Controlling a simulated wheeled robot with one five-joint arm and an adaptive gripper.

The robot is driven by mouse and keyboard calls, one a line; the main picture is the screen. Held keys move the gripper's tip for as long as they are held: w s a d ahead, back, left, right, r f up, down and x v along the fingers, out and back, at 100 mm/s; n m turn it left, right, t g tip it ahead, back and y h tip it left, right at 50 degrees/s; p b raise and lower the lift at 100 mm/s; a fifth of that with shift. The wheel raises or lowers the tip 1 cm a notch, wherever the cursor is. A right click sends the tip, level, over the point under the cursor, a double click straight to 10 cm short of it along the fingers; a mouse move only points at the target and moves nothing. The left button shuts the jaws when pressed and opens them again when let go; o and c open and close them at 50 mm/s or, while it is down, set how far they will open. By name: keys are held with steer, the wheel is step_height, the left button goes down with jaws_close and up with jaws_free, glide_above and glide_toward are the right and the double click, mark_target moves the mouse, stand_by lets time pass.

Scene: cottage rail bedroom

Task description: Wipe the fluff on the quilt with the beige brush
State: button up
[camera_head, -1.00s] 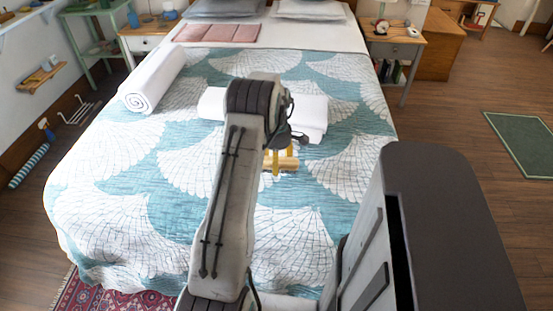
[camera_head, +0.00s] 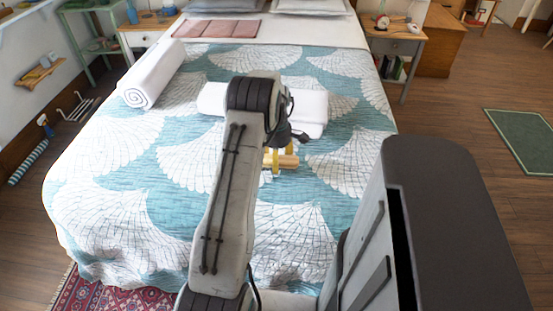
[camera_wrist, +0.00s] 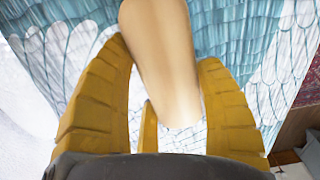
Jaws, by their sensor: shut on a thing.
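The beige brush (camera_wrist: 165,60) is between the yellow fingers of my gripper (camera_wrist: 165,115) in the wrist view, and the fingers are shut on it. In the head view the brush (camera_head: 290,161) and my gripper (camera_head: 277,162) show just right of my arm, over the middle of the quilt (camera_head: 110,215). The quilt is teal with white fan shapes. I cannot tell whether the brush touches it. I cannot make out the fluff in either view; my arm hides part of the quilt.
A rolled white towel (camera_head: 150,75) lies at the bed's left. Folded white towels (camera_head: 312,108) lie behind my gripper, partly hidden by my arm. A pink folded cloth (camera_head: 217,28) lies near the pillows. The quilt's front left is clear.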

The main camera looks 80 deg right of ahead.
steer(key=shift+f+b, duration=0.7)
steer(key=shift+f, duration=0.35)
steer(key=shift+d, duration=0.1)
steer(key=shift+w+d+r+p, duration=0.15)
steer(key=shift+d+p, duration=0.6)
steer(key=shift+d, duration=0.85)
steer(key=shift+w+d+p, duration=0.1)
steer(key=shift+d+p, duration=0.35)
steer(key=shift+d, duration=1.25)
